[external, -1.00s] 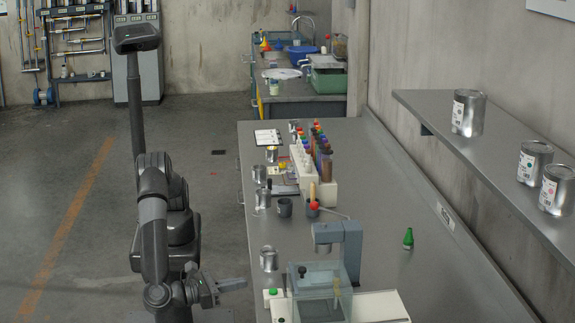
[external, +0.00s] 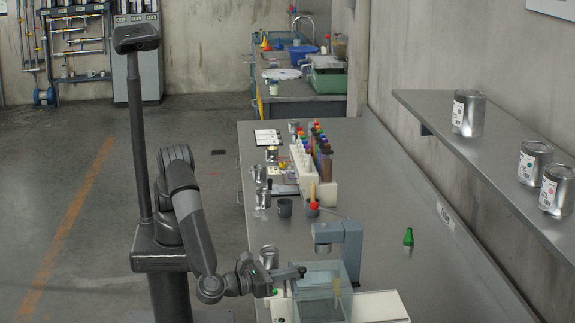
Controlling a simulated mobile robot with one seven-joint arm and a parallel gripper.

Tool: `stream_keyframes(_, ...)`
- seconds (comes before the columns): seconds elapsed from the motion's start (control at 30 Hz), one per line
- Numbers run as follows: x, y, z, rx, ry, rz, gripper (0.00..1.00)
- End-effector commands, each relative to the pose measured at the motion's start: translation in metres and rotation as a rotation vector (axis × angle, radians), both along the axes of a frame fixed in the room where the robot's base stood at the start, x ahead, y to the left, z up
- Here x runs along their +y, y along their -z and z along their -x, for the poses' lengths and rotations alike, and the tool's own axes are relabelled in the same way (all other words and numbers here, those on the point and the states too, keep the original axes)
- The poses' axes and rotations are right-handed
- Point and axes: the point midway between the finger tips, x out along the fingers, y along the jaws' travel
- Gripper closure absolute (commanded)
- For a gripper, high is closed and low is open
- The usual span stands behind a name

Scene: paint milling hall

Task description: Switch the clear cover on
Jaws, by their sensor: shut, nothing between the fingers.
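The clear cover (external: 322,288) is a see-through box at the front of the bench, under the grey head of a bench machine (external: 350,250). A green button (external: 274,292) shows on a white block at the cover's left. My gripper (external: 299,271) is shut and empty. Its fingertips are at the cover's upper left edge in the picture, above and right of the green button. I cannot tell whether they touch the cover. The red button seen there before is hidden behind the gripper.
A metal can (external: 269,256) stands close behind my gripper. The bench (external: 400,200) is clear on that side.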

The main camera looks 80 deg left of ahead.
Motion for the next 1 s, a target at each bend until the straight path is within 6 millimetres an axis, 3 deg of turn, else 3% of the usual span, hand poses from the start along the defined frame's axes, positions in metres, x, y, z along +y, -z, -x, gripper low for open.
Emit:
stream_keyframes(0.33,0.000,0.000,-0.003,0.000,-0.001,0.000,1.00)
stream_keyframes(0.63,0.000,0.000,-0.042,0.000,-0.001,0.000,1.00)
stream_keyframes(1.0,-0.001,0.000,-0.039,0.000,0.001,0.000,1.00)
